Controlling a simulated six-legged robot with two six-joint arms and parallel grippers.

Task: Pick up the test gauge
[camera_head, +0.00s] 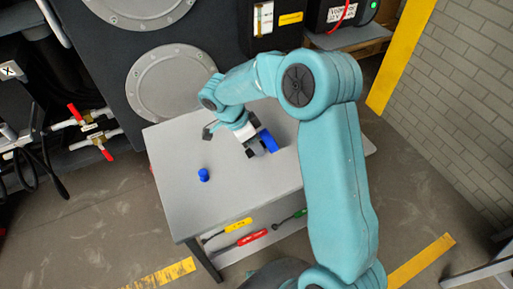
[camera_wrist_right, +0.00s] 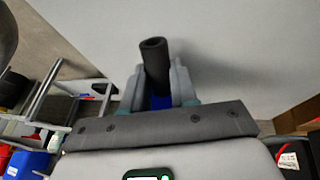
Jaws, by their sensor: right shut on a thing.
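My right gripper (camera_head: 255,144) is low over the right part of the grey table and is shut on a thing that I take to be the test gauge. In the head view, a blue part of that gauge (camera_head: 268,140) shows at the fingertips. In the right wrist view, a black cylinder (camera_wrist_right: 154,62) stands up between the two grey fingers of the gripper (camera_wrist_right: 157,88), with blue below it. The gripper hides much of it, and I cannot tell whether it touches the table. My left gripper is not in view.
A small blue knob-like object (camera_head: 203,175) stands on the grey table (camera_head: 178,148). Yellow-handled (camera_head: 238,225) and red-handled (camera_head: 252,237) tools lie on the shelf below. A dark chassis with round plates (camera_head: 170,84) stands behind. The table's left and front parts are mostly clear.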

